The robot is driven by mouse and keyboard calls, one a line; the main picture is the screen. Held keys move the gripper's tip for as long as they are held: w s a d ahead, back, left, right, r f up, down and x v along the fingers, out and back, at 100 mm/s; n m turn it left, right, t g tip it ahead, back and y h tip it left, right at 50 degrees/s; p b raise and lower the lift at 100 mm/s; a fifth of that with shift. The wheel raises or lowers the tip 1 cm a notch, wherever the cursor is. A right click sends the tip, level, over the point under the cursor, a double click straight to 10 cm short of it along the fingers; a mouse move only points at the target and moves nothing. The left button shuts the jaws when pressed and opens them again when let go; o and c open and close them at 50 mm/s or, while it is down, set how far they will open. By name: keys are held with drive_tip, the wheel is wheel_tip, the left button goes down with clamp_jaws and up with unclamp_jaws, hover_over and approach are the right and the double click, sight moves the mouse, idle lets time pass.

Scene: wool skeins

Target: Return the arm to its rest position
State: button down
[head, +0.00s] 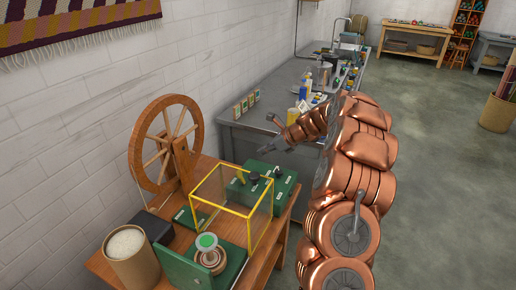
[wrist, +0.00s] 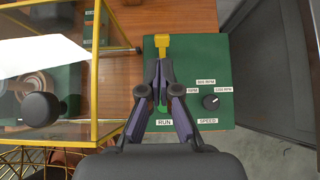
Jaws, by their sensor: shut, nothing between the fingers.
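My gripper (head: 280,145) is at the end of my copper-coloured arm, in the air over the green control box (head: 284,184) on the wooden table. In the wrist view my gripper (wrist: 162,68) points along the green panel (wrist: 213,75), its fingers together with nothing between them. A yellow lever (wrist: 162,40) shows just past the fingertips; I cannot tell whether they touch it. A green button above the RUN label is partly hidden behind the fingers. A black speed knob (wrist: 211,101) sits to their right.
A yellow-framed clear guard (head: 222,207) stands left of the control box. A spinning wheel (head: 160,145), a tan fibre bin (head: 132,258) and a bobbin unit (head: 209,253) share the table. A grey bench (head: 262,127) with bottles lies behind. Open floor (head: 440,150) is at the right.

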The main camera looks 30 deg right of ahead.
drive_tip(key=s+a+r+n, duration=0.1)
drive_tip(key=a+n, duration=0.1)
drive_tip(key=a, duration=0.2)
drive_tip(key=s+a+r+n+g, duration=0.1)
drive_tip(key=s+a+r+n, duration=0.1)
drive_tip(key=a, duration=0.3)
drive_tip(key=s+a+r+n+g+y, duration=0.1)
drive_tip(key=s+a+r+n, duration=0.1)
drive_tip(key=a, duration=0.2)
drive_tip(key=shift+s+a+n, duration=0.15)
drive_tip(key=shift+s+n, duration=0.1)
drive_tip(key=shift+n, duration=0.05)
drive_tip(key=s+a+r+n+g+h, duration=0.1)
drive_tip(key=s+a+n+g, duration=0.1)
drive_tip(key=s+a+n, duration=0.5)
drive_tip(key=s+a+r+n+g+h, duration=0.1)
drive_tip(key=s+a+n+g, duration=0.15)
drive_tip(key=s, duration=0.75)
drive_tip(key=s+a+r+n+g+h, duration=0.1)
drive_tip(key=s+a+n, duration=0.4)
drive_tip(key=s, duration=0.4)
drive_tip(key=s+d+n+g+h, duration=0.1)
drive_tip(key=s+n, duration=0.3)
drive_tip(key=s, duration=0.4)
drive_tip(key=s+d+f+n+g+h, duration=0.1)
drive_tip(key=s+d+n+h, duration=0.1)
drive_tip(key=s, duration=0.6)
drive_tip(key=shift+s+d+f+n+h, duration=0.25)
drive_tip(key=shift+s+n+h, duration=0.05)
drive_tip(key=shift+n, duration=0.55)
